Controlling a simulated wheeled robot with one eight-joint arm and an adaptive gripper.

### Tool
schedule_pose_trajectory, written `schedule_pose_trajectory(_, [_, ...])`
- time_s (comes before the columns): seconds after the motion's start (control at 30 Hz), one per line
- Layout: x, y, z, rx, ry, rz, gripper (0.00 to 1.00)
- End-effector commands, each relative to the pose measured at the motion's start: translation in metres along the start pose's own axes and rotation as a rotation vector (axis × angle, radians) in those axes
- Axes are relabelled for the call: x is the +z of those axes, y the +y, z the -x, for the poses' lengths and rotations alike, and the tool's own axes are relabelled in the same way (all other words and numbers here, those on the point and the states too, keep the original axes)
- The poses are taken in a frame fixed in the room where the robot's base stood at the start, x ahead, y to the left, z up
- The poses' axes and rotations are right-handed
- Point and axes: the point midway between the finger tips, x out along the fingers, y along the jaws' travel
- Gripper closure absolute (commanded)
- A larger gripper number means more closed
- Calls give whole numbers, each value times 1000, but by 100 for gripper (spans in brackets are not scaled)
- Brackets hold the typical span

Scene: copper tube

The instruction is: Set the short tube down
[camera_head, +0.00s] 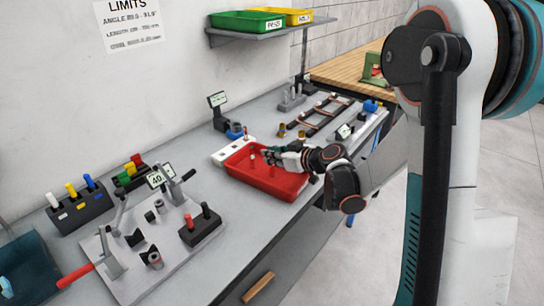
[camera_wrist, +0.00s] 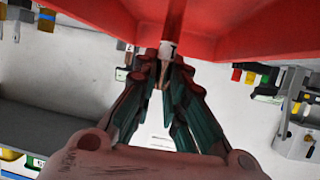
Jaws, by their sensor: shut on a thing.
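My gripper (camera_head: 272,155) is over the red tray (camera_head: 240,170), near its middle, in the head view. In the wrist view my gripper (camera_wrist: 167,62) has its dark green fingers closed together on the short tube (camera_wrist: 168,48), a small piece with a pale end and a brownish part between the fingertips. Most of the tube is hidden by the fingers. The red tray (camera_wrist: 100,12) fills the top of the wrist view, just beyond the tube. I cannot tell whether the tube touches the tray.
A white block (camera_head: 226,155) stands at the tray's left edge. A plate with clamps and a red lever (camera_head: 75,276) lies at the front left. A dark rack (camera_head: 318,117) lies behind the tray. Green and yellow bins (camera_head: 246,21) sit on a shelf above.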

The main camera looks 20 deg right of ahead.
Motion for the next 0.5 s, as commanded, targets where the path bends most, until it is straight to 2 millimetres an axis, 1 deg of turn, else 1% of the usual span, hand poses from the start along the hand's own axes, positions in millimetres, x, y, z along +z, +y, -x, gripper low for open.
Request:
schedule_pose_trajectory(0.1, [4,0,-2,0,0,0,100])
schedule_pose_trajectory(0.13, [3,0,-1,0,0,0,82])
schedule_pose_trajectory(0.2, [2,0,-1,0,0,0,68])
schedule_pose_trajectory(0.5, [2,0,-1,0,0,0,68])
